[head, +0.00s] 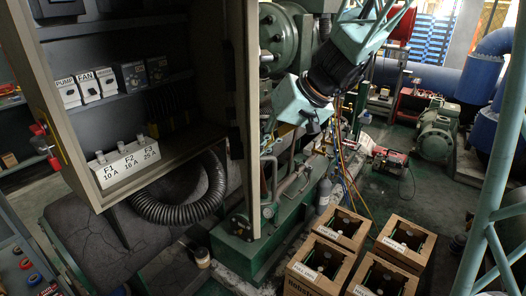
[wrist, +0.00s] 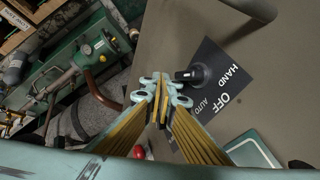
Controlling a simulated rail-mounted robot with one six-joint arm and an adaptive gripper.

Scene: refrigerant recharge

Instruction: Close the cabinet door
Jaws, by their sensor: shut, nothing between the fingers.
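The cabinet (head: 120,195) stands open at the left of the head view, with its shelves and labelled parts exposed. Its grey door (head: 241,110) is swung out and seen nearly edge-on at the cabinet's right side. The wrist view shows a broad grey panel (wrist: 200,25), apparently the door's outer face, with a black HAND/OFF/AUTO plate (wrist: 222,92) and a black knob (wrist: 190,75). My gripper (wrist: 162,88) is shut and empty, its tips in front of the panel beside the knob. Contact with the panel cannot be told. In the head view the fingers are not clearly visible.
A white fuse block (head: 127,163) sits on the cabinet floor, and a black corrugated hose (head: 185,208) hangs below. Green machinery (head: 285,205) stands close right of the door. Cardboard boxes (head: 318,264) with dark contents stand on the floor at lower right.

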